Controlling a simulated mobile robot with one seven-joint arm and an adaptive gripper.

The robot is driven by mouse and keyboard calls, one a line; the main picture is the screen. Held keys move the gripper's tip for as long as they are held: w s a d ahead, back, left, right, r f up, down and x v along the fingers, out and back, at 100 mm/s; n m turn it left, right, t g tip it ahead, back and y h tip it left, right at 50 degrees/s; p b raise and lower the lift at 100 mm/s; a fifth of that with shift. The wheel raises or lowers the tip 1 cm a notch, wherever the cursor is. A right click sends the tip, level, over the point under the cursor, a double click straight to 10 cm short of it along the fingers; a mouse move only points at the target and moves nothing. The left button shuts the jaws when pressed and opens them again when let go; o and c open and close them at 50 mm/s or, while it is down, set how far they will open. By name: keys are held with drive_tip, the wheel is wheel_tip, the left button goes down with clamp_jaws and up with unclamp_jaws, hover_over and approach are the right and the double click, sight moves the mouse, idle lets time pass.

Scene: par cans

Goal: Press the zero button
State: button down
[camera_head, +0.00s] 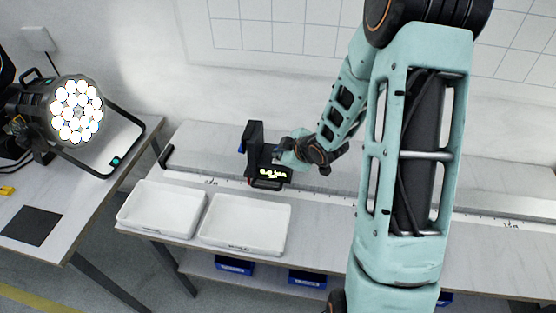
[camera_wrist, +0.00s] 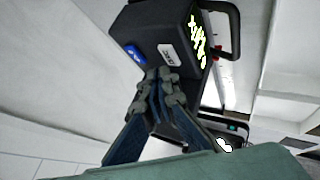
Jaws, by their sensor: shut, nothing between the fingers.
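A black device with a lit yellow digit display (camera_head: 272,173) stands on the bench rail in the head view. In the wrist view the black device (camera_wrist: 160,22) carries a blue button (camera_wrist: 136,54) and a white button (camera_wrist: 168,54) side by side. The white one has dark lettering too small to read surely; it may be the zero button. My gripper (camera_wrist: 160,76) is shut and empty, its fingertips just below the two buttons, closer to the white one. I cannot tell whether they touch the device. In the head view my gripper (camera_head: 284,152) is at the device's right side.
Two white trays (camera_head: 163,208) (camera_head: 245,222) sit at the bench's front left. A ruled rail (camera_head: 330,195) runs along the bench. A lit stage lamp (camera_head: 76,110) stands on the left table. Blue bins (camera_head: 234,264) are on the lower shelf. The bench right of the device is largely clear.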

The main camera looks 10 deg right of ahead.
wheel_tip(320, 180, up, 5)
drive_tip(key=p, duration=0.4)
idle(0.8)
